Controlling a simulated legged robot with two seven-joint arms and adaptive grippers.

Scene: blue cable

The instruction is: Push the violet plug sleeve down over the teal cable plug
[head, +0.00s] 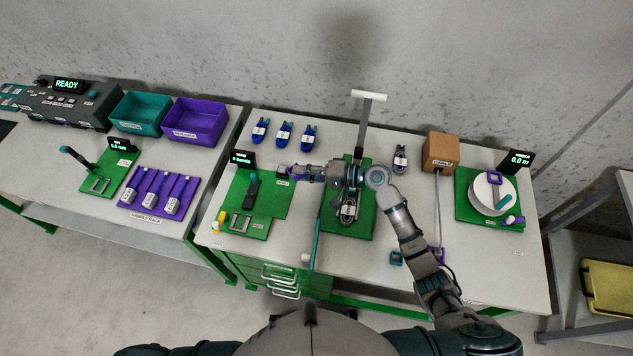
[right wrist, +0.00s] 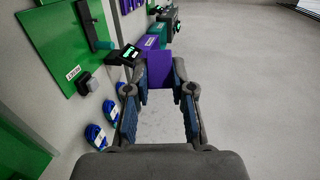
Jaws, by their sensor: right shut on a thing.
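My right gripper (head: 291,173) reaches left over the middle table, its fingers beside a small grey block on a green board. In the right wrist view, its two fingers (right wrist: 160,86) are shut on a violet, box-shaped piece, which looks like the violet plug sleeve (right wrist: 160,71). The sleeve sits between the fingertips; in the head view the fingers mostly hide it. I cannot pick out the teal cable plug for sure. My left gripper is not in view.
Blue cable bundles (head: 284,133) lie at the table's back. A green board (head: 367,222) with a coiled cable and an upright post (head: 362,125) stand beneath and beside my right forearm. A brown box (head: 440,151) and a round white dial (head: 482,205) are farther right.

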